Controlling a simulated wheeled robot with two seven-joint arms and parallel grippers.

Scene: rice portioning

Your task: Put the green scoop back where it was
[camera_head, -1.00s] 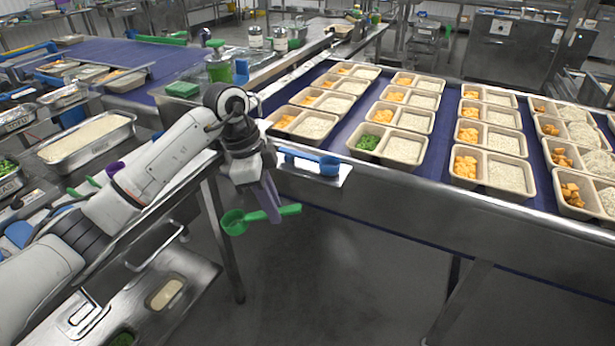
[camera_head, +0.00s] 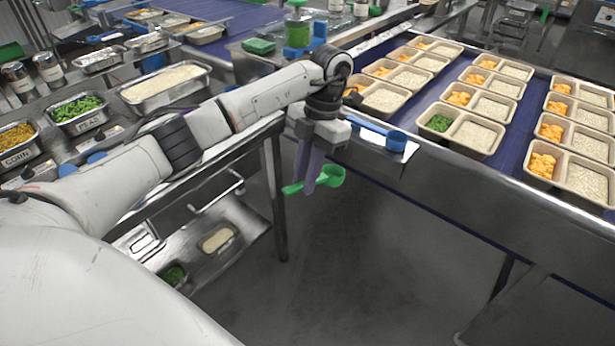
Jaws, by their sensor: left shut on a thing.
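My left gripper (camera_head: 311,182) hangs pointing down in the gap between the left counter and the conveyor. It is shut on the green scoop (camera_head: 331,176) by its handle. The scoop's bowl sticks out to the right and its handle end to the left, clear of any surface. A blue scoop (camera_head: 394,141) lies on a small metal ledge (camera_head: 408,152) at the conveyor's edge, right of the gripper. My right gripper is not in view.
Trays with rice and orange cubes stand in rows on the blue conveyor (camera_head: 515,143); one tray (camera_head: 459,130) holds peas. Left are a rice pan (camera_head: 165,88), a peas pan (camera_head: 77,109) and a corn pan (camera_head: 15,141). A lower shelf (camera_head: 243,219) is below my arm.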

